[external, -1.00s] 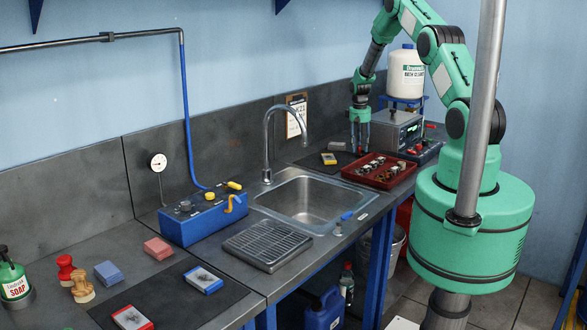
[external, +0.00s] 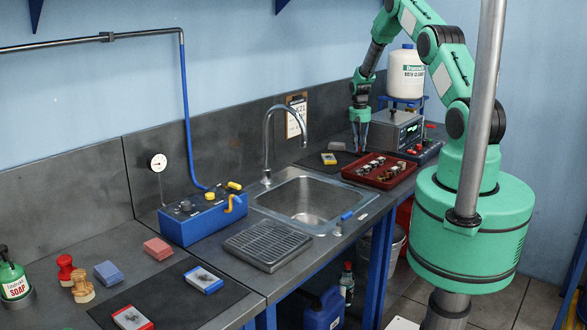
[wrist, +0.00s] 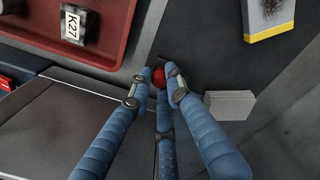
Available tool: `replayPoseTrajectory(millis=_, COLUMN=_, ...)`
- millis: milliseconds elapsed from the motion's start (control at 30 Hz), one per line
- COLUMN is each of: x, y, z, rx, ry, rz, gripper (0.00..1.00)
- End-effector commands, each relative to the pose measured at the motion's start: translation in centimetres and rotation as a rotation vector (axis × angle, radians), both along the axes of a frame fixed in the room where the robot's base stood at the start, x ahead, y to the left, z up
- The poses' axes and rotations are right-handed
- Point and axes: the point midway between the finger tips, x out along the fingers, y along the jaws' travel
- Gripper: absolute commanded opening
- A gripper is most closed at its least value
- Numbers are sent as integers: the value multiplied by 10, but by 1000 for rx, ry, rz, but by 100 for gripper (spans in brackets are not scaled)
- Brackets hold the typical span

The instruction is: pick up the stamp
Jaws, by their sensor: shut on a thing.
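The stamp shows in the wrist view as a red rounded knob (wrist: 158,77) with a dark part beyond it, between my fingertips. My gripper (wrist: 159,84) is shut on it, its blue-grey fingers on either side of the knob. In the external view my gripper (external: 361,150) points down at the bench between the red tray and the back wall. The stamp there is mostly hidden by the fingers. Whether its base touches the bench cannot be told.
A red tray (external: 352,172) with several small items lies close in front. A yellow-edged pad (external: 329,159) and a small grey block (wrist: 229,105) lie beside my gripper. A grey instrument box (external: 397,132) stands to the right. The sink (external: 308,203) is to the left.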

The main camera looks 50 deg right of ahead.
Motion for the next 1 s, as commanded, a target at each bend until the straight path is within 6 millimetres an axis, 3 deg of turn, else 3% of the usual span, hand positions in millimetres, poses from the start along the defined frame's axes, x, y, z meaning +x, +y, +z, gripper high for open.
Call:
replayPoseTrajectory(millis=267, x=1, y=-1, z=10, rx=-1, ry=-2, rz=0, gripper=0)
replayPoseTrajectory(millis=500, x=1, y=-1, z=38, rx=-3, ry=-3, rz=0, gripper=0)
replayPoseTrajectory(millis=1000, x=-64, y=47, z=43, rx=0, ry=0, rz=0, gripper=0)
